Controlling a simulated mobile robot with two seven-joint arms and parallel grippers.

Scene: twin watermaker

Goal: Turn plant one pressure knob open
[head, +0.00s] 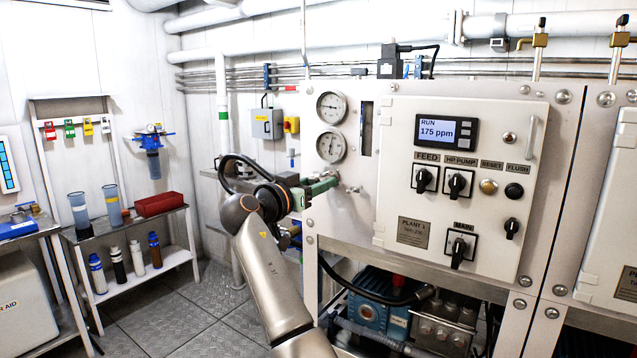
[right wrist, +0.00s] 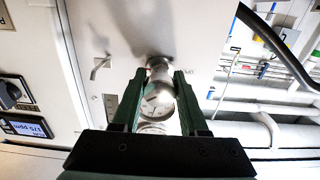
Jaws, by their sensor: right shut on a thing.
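The plant one panel (head: 385,225) carries a PLANT 1 plate (head: 413,232). My right gripper (head: 325,185) is at the panel's left part, below two round gauges. In the right wrist view, the silver round pressure knob (right wrist: 158,64) sits between the tips of the green fingers of my right gripper (right wrist: 161,74), which are shut on it. In the head view the fingers hide most of the knob. How far it is turned cannot be told. My left gripper is not in view.
An upper gauge (head: 331,108) and lower gauge (head: 331,147) sit above the knob. A small metal lever (head: 353,189) is close to its right. The control box (head: 465,110) reads RUN, 175 ppm. A pump (head: 372,308) stands below. A shelf (head: 130,228) stands left; floor between is clear.

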